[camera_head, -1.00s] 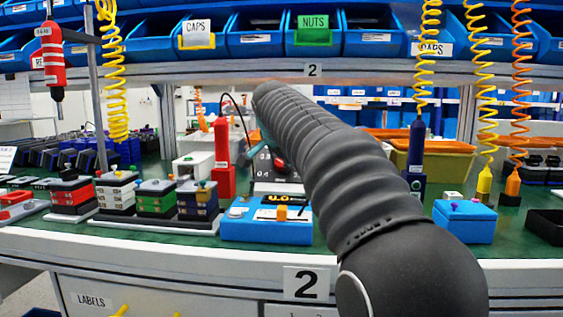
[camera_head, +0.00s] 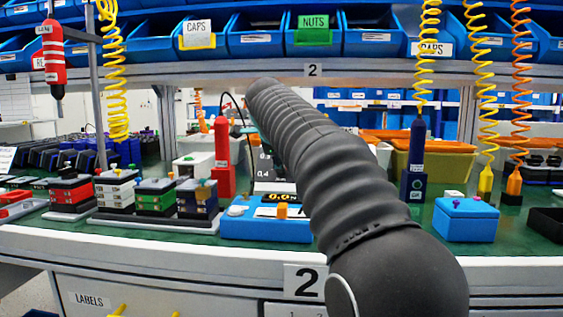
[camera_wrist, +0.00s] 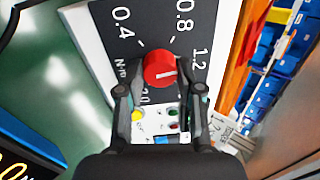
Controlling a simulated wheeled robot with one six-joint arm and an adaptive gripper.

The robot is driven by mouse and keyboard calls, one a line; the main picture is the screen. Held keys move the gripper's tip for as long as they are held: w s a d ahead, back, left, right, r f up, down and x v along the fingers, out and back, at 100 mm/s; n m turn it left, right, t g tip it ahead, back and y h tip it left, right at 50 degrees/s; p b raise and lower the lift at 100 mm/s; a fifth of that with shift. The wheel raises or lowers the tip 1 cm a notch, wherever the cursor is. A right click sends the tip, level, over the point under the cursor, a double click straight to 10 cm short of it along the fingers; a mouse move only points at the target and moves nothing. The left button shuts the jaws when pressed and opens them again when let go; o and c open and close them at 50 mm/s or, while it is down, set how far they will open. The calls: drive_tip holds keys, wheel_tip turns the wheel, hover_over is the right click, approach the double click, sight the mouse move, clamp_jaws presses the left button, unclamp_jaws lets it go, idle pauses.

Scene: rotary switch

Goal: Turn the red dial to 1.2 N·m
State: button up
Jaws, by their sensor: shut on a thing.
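The red dial (camera_wrist: 160,70) is in the upper middle of the wrist view, on a dark panel (camera_wrist: 140,42) marked 0.4, 0.8, 1.2 and N·m. Its white pointer line lies nearly level in the picture and points right, towards the 1.2 side. My gripper (camera_wrist: 160,84) has a finger on each side of the dial and is shut on it. In the head view the panel (camera_head: 264,172) shows only in part, with 0.4 readable. My dark arm hides the dial and gripper there.
A blue unit with a yellow digital display (camera_head: 265,230) stands in front of the panel. A red tool in a holder (camera_head: 222,165) is to its left, and a dark blue tool (camera_head: 415,160) to the right. Blue bins (camera_wrist: 280,65) show at right in the wrist view.

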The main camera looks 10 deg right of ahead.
drive_tip(key=shift+m, duration=0.6)
drive_tip(key=o, duration=1.2)
drive_tip(key=shift+c, duration=0.2)
drive_tip(key=v, duration=1.2)
